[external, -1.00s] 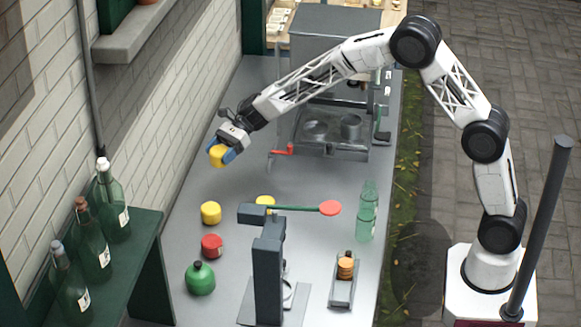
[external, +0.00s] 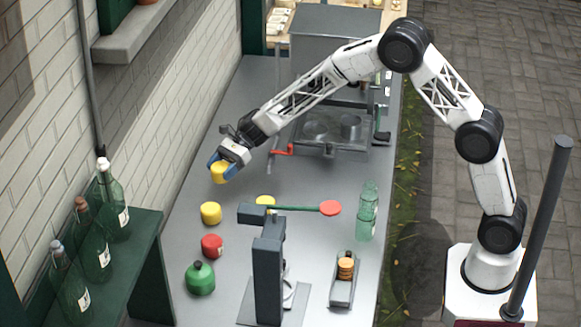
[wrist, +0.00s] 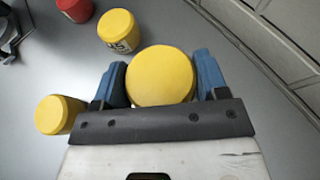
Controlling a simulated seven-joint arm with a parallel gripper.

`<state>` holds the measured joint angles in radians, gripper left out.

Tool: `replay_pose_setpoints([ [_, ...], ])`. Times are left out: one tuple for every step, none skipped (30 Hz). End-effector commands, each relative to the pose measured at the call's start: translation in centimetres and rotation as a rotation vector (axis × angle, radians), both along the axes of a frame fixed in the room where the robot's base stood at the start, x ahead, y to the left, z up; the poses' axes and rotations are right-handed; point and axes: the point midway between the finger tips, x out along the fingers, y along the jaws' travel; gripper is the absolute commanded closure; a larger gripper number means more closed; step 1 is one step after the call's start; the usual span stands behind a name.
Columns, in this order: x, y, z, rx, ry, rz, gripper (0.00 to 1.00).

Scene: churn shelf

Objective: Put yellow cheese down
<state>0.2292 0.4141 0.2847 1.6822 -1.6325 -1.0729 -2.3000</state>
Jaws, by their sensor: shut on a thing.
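My gripper (external: 222,165) is shut on a yellow cheese (external: 219,173), and its blue fingers lie on either side of it. In the wrist view the held cheese (wrist: 160,76) sits between the fingers. The external view does not clearly show whether it touches the table. A second yellow cheese (external: 210,213) stands on the table in front of the gripper. A third yellow cheese (external: 265,201) is partly hidden behind the dark press. Both also show in the wrist view, one above the held cheese (wrist: 119,31) and one to its left (wrist: 58,114).
A red cheese (external: 212,246) and a green round bottle (external: 200,278) stand nearer the camera. The dark press (external: 267,270) has a green lever with a red end (external: 330,208). A green bottle (external: 367,210) stands at right. The brick wall (external: 190,90) borders the table's left side.

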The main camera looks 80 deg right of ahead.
Motion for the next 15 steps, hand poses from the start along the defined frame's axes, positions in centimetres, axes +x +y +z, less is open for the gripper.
replay_pose_setpoints([
  [0.02, 0.00, -0.50, 0.000, 0.000, 0.000, 0.61],
  [0.03, -0.01, -0.72, 0.001, -0.001, -0.001, 0.61],
  [0.04, -0.01, -0.95, 0.001, -0.001, -0.001, 0.61],
  [0.04, -0.01, -1.09, 0.001, -0.001, -0.001, 0.61],
  [0.04, -0.01, -1.17, 0.001, -0.001, -0.001, 0.61],
  [0.05, -0.01, -1.24, 0.000, -0.002, -0.001, 0.61],
  [0.05, -0.01, -1.26, 0.000, -0.002, -0.001, 0.61],
  [0.05, -0.01, -1.26, 0.000, -0.002, -0.001, 0.61],
  [0.05, -0.01, -1.25, 0.000, -0.002, -0.001, 0.61],
  [0.05, -0.02, -1.25, 0.000, -0.002, -0.001, 0.61],
  [0.05, -0.02, -1.25, 0.000, -0.002, -0.001, 0.61],
  [0.05, -0.01, -1.24, 0.000, -0.002, -0.001, 0.61],
  [0.05, -0.01, -1.24, 0.000, -0.002, -0.001, 0.61],
  [0.05, -0.01, -1.26, 0.000, -0.002, -0.001, 0.61],
  [0.04, 0.00, -1.34, 0.000, -0.002, -0.001, 0.61],
])
